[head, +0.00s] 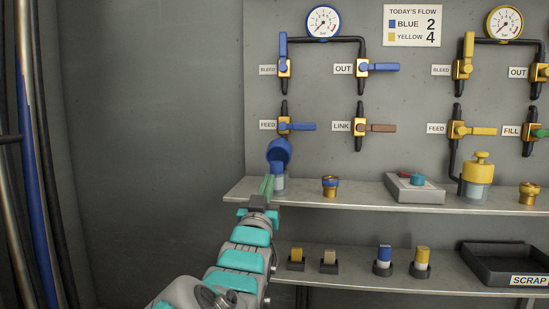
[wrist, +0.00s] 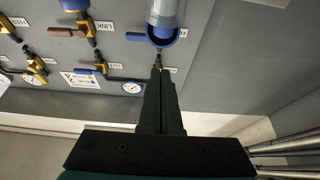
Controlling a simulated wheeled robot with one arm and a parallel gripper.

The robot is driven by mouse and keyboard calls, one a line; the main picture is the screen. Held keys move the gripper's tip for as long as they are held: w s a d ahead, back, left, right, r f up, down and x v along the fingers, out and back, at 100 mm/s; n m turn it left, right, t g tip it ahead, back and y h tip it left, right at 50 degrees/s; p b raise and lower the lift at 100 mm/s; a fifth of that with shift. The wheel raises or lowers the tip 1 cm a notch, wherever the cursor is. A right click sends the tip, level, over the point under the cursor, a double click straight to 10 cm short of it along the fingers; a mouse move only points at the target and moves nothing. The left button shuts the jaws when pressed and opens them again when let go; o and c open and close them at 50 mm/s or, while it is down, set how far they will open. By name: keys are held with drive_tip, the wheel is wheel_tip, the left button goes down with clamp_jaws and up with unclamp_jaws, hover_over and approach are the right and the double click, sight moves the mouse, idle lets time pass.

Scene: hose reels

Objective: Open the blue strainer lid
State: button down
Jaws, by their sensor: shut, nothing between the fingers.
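The blue strainer has a clear body (head: 281,184) standing on the upper shelf at its left end. Its blue lid (head: 279,151) is tipped up above the body, with its round, hollow-looking face turned toward the head camera. In the wrist view the strainer body (wrist: 166,14) is at the top, and the blue lid (wrist: 163,40) shows as a ring below it. My gripper (head: 268,187) is shut and empty, just in front of the strainer and overlapping its left side in the head view. In the wrist view the gripper fingertips (wrist: 158,74) point toward the lid; contact cannot be told.
Blue feed valve (head: 297,127) is on the wall behind the lid. A brass fitting (head: 330,185), a grey button box (head: 414,188) and a yellow strainer (head: 479,168) stand right along the shelf (head: 365,201). Pipes (head: 30,150) run at far left; the wall between is bare.

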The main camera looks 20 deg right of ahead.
approach(279, 143)
drive_tip(key=x, duration=0.5)
drive_tip(key=shift+w+d+f, duration=0.1)
drive_tip(key=shift+w, duration=0.05)
idle(0.6)
drive_tip(key=p, duration=0.2)
drive_tip(key=r+g+y+p, duration=0.1)
drive_tip(key=p, duration=0.2)
drive_tip(key=w+r+g+p, duration=0.1)
drive_tip(key=p, duration=0.1)
drive_tip(key=shift+d+r+p, duration=0.25)
drive_tip(key=shift+d+p, duration=0.05)
drive_tip(key=shift+p, duration=0.05)
drive_tip(key=p, duration=0.1)
drive_tip(key=g+y+p, duration=0.1)
drive_tip(key=p, duration=0.1)
drive_tip(key=shift+w+d+r, duration=0.15)
drive_tip(key=shift+w+d, duration=0.05)
drive_tip(key=shift+w, duration=0.1)
drive_tip(key=shift+w+d+g+y+p, duration=0.3)
drive_tip(key=shift+g+p, duration=0.1)
drive_tip(key=shift+p, duration=0.85)
drive_tip(key=shift+w+f+p, duration=0.25)
drive_tip(key=shift+f+p, duration=0.05)
drive_tip(key=shift+p, duration=0.3)
drive_tip(key=shift+w+d, duration=0.1)
drive_tip(key=shift+d, duration=0.05)
